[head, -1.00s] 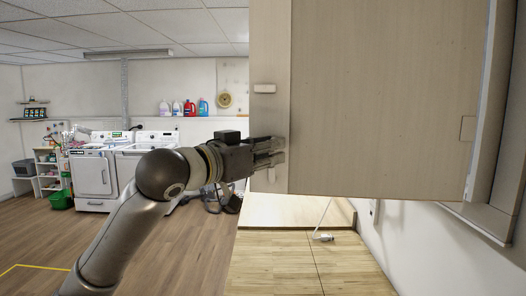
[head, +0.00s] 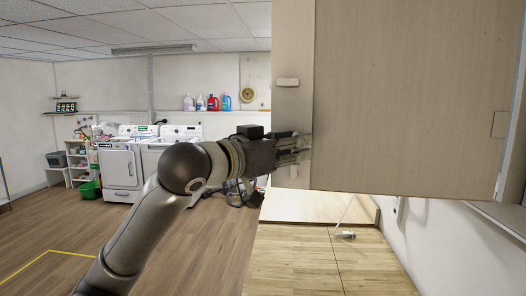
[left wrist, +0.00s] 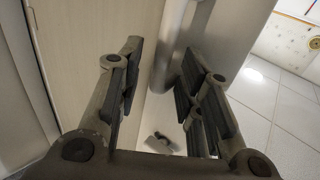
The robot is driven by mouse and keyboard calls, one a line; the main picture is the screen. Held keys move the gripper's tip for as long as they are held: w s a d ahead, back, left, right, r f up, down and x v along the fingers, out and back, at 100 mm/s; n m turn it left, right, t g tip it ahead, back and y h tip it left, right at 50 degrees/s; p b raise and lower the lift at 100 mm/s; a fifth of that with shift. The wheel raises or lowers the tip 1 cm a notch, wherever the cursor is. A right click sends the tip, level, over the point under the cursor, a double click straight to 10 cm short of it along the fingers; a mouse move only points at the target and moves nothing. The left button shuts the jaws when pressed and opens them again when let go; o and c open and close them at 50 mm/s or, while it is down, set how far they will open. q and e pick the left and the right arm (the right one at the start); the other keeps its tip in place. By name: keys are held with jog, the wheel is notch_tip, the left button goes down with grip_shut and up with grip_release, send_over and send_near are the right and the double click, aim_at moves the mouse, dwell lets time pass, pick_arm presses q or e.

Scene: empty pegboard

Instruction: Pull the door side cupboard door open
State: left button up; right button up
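The cupboard is the large pale wood box at the right of the head view. Its broad panel (head: 405,95) faces me, and a narrow strip (head: 292,40) runs along its left edge. My right gripper is out of view.
A wooden counter (head: 290,265) lies below the cupboard, with a small white cabled item (head: 345,234) on it. A white wall (head: 450,245) bounds the right. Washing machines (head: 120,168) stand far back left. Open wood floor (head: 45,220) lies left of my arm.

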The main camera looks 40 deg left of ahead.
pick_arm(q)
jog(key=s+a, duration=0.1)
jog(key=s, duration=1)
jog(key=shift+a, duration=0.1)
dwell(0.4)
